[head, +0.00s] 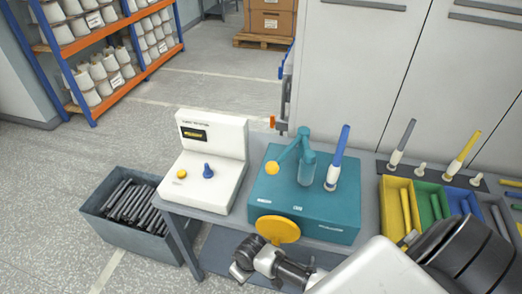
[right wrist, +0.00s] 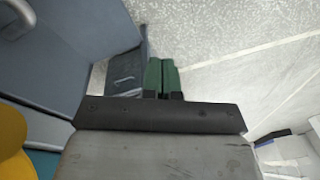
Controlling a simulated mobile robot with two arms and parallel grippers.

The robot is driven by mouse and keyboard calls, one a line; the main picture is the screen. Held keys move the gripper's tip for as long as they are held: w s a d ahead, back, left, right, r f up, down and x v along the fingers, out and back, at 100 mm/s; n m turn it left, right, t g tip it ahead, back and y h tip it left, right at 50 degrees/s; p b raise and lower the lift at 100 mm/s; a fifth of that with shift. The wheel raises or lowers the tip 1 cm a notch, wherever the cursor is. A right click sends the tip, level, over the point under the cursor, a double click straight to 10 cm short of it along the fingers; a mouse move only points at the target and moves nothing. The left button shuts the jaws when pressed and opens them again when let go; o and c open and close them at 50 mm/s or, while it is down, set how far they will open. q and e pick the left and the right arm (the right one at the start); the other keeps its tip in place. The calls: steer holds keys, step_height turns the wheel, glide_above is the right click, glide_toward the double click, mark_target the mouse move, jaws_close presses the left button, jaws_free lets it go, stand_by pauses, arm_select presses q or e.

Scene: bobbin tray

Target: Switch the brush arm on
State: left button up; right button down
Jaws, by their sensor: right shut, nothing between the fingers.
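The teal machine box (head: 330,208) stands on the grey bench. On its top are a teal bent arm (head: 306,165) with an orange-yellow ball (head: 272,168) at its end, and a cone with blue thread (head: 337,158). A large yellow disc (head: 278,229) sticks out at the box's front left; it also shows at the left edge of the right wrist view (right wrist: 10,130). My right gripper, with green fingertips (right wrist: 161,76), is shut and empty. In the head view my right arm reaches in from the lower right, its wrist just below the yellow disc; the fingertips are not clear there.
A white console (head: 214,160) with a yellow button (head: 181,174) and blue knob (head: 208,171) stands left of the teal box. A grey bin of dark rods (head: 165,247) is on the floor. Coloured trays (head: 391,215) and thread cones (head: 402,143) are at right.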

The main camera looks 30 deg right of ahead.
steer(key=w+d+r+g+h+p, duration=0.1)
steer(key=w+d+r, duration=0.1)
steer(key=w+r, duration=0.65)
steer(key=w+d+r+g, duration=0.1)
steer(key=w+d+r, duration=0.2)
steer(key=w+r, duration=0.5)
steer(key=w+d+r+g, duration=0.1)
steer(key=d+r, duration=0.2)
steer(key=r, duration=0.5)
steer(key=w+d+r+m, duration=0.1)
steer(key=d+r, duration=0.3)
steer(key=r, duration=0.5)
steer(key=w+d+r+g+h+p, duration=0.1)
steer(key=w+d+r, duration=0.1)
steer(key=r, duration=0.6)
steer(key=shift+d+r+m+g, duration=0.2)
steer(key=shift+d+m+g, duration=0.1)
steer(key=shift+d, duration=0.4)
steer(key=shift+f, duration=0.1)
